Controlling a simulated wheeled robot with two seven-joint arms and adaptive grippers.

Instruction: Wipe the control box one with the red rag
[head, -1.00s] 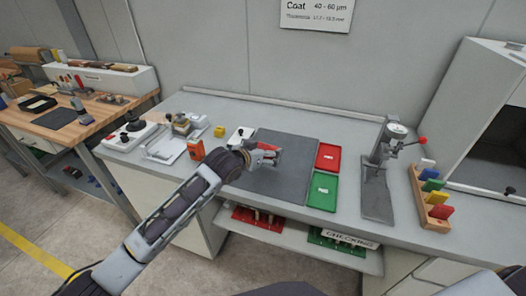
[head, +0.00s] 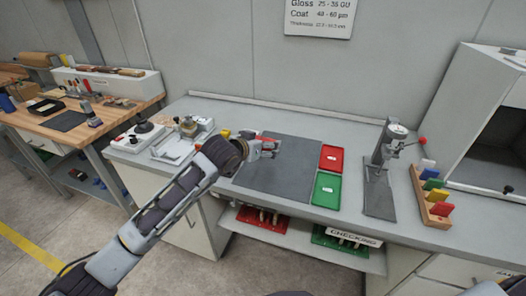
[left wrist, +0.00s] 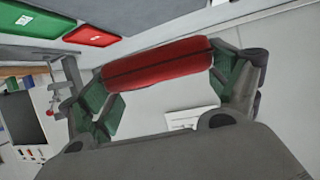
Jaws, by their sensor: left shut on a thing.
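My left gripper (head: 266,146) is above the back left part of the dark grey mat (head: 285,180) on the bench. In the left wrist view, my left gripper (left wrist: 168,85) has its green-padded fingers shut on the red rag (left wrist: 160,64), a rolled red bundle. A bit of the rag (head: 262,136) shows at the gripper in the head view. A white device with a black knob (head: 140,136) stands at the bench's left end; I cannot tell which thing is control box one. My arm hides part of the bench's left side. My right gripper is not in view.
A red tray (head: 334,157) and a green tray (head: 327,188) lie right of the mat. A grey stand with a gauge (head: 388,150) and a wooden rack of coloured tabs (head: 431,195) are farther right. A metal-topped device (head: 188,126) is left of my arm.

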